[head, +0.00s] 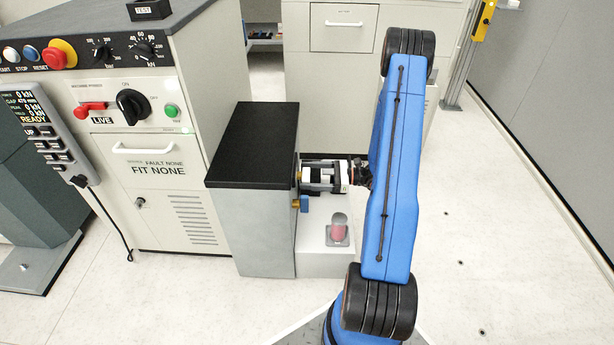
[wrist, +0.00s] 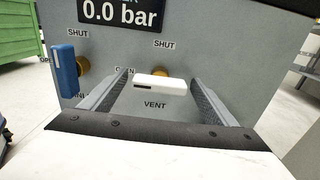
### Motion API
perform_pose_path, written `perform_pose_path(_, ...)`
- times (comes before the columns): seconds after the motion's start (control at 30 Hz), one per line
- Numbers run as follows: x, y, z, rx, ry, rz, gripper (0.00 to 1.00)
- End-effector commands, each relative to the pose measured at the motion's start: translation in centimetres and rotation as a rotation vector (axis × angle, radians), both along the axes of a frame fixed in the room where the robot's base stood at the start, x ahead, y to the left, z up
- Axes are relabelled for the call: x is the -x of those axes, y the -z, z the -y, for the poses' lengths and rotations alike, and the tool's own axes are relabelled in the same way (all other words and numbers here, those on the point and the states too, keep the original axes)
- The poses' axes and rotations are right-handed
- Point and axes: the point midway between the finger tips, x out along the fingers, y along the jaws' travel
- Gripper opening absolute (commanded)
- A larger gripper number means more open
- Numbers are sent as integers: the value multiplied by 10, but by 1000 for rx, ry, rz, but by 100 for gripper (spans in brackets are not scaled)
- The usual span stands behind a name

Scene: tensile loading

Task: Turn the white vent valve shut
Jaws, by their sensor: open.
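The white vent valve handle (wrist: 160,86) shows in the wrist view on the grey panel, lying across, above the VENT label. One SHUT label is above it and a partly hidden OPEN label is at its left. My gripper (wrist: 163,92) is open, with one finger on each side of the white handle. I cannot tell whether the fingers touch it. In the head view my gripper (head: 318,178) is at the right side of the grey cabinet (head: 265,230), and the white handle is hard to make out there.
A blue valve handle (wrist: 66,71) stands upright left of the white one; it also shows in the head view (head: 304,204). A display (wrist: 122,14) above reads 0.0 bar. Floor at right is clear.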

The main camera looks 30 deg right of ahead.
Motion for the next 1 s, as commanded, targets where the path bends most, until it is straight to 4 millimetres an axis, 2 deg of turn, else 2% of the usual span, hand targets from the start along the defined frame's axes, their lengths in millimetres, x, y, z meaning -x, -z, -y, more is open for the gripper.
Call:
perform_pose_path(0.4, -4, 0, -7, 0, 0, 0, 81)
perform_pose_path(0.43, -4, 0, -7, 0, 0, 0, 79)
perform_pose_path(0.6, -4, 0, -6, 0, 0, 0, 40)
perform_pose_path(1.0, -4, 0, -6, -32, 0, -48, 40)
